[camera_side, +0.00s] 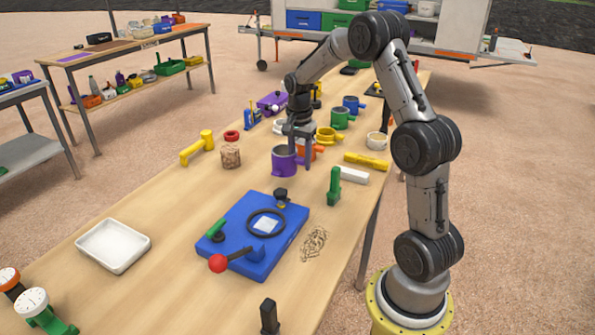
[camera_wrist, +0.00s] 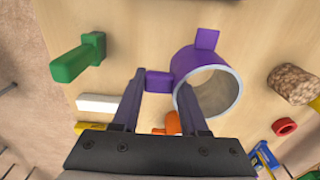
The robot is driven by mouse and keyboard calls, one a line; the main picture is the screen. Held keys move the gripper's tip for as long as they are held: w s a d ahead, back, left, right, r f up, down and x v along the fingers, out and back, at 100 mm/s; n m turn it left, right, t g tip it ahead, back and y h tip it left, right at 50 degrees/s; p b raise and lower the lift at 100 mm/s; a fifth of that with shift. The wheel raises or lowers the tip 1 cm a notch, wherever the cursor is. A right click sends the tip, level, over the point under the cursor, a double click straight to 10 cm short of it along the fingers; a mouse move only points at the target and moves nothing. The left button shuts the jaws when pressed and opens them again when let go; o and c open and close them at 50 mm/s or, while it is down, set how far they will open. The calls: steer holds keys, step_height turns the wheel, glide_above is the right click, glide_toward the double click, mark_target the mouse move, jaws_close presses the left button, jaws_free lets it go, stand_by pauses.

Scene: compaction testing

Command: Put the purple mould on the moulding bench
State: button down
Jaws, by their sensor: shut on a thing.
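The purple mould (camera_side: 284,163) is an open metal-lined cylinder with side lugs, upright at the middle of the table. In the wrist view the mould (camera_wrist: 208,62) is right of centre, its mouth towards the camera. I cannot tell whether the mould touches the table. A blue plate (camera_side: 222,247) with a black ring, a white square and a red-knobbed lever, likely the moulding bench, lies nearer the side camera.
A cork-like cylinder (camera_side: 231,156) and yellow tool (camera_side: 198,148) are left. Orange, yellow, green and blue moulds crowd behind. A white tray (camera_side: 113,245) is front left. Bare tabletop separates mould and blue plate.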

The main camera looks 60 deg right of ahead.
mark_target(297, 171)
steer(key=shift+w+d+f, duration=0.25)
steer(key=shift+w+f, duration=0.15)
steer(key=shift+f, duration=0.15)
steer(key=shift+w+d+f, duration=0.25)
steer(key=shift+w+f, duration=0.1)
steer(key=shift+f, duration=1.55)
steer(key=shift+f, duration=0.15)
steer(key=shift+c, duration=2.2)
jaws_free()
